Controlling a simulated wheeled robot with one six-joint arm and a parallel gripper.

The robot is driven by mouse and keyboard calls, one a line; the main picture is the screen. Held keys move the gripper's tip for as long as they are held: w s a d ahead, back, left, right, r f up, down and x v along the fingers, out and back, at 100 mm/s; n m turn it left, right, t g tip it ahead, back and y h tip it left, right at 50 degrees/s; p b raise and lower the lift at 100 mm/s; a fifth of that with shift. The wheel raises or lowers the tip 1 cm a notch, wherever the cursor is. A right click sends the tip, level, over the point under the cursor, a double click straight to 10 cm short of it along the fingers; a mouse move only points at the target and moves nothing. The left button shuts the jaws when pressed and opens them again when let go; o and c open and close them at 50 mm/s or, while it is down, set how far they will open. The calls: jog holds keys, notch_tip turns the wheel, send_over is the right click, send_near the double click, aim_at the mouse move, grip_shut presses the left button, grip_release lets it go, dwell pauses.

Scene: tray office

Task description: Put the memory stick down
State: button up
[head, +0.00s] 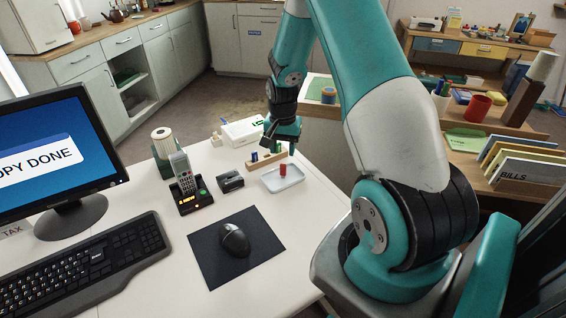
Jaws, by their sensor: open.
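My gripper (280,143) is open and points down at the far right part of the white desk, just above a small wooden block (262,163). A small blue stick (254,157) stands upright in the block, and other small coloured pieces beside it are partly hidden by the gripper. A red stick (283,169) stands on or in a shallow white tray (295,182), just in front of the block. I cannot tell which small stick is the memory stick, or whether one is between the fingers.
A cordless phone in its cradle (186,196), a small black device (231,181) and a white box (246,130) stand near the block. A mouse (234,241) lies on a dark mat (213,265). A monitor (50,150) and keyboard (85,262) fill the left. The desk's front right is clear.

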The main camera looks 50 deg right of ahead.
aim_at(283, 165)
jog(key=s+a+r+n+t+y, duration=0.1)
jog(key=s+a+r+n+y, duration=0.15)
jog(key=a+r+n, duration=1.05)
jog(key=s+a+r+n+y, duration=0.1)
jog(key=s+a+r+n, duration=0.2)
jog(key=s+a, duration=0.6)
jog(key=s+a+r+n+g, duration=0.1)
jog(key=s+a+r+n, duration=0.2)
jog(key=s+a+r, duration=0.4)
jog(key=s+a, duration=0.2)
jog(key=a, duration=0.3)
jog(key=shift+s+y, duration=0.35)
jog(key=shift+s, duration=0.05)
notch_tip(283, 165, up, 2)
jog(key=shift+r+p, duration=0.1)
jog(key=shift+p, duration=0.85)
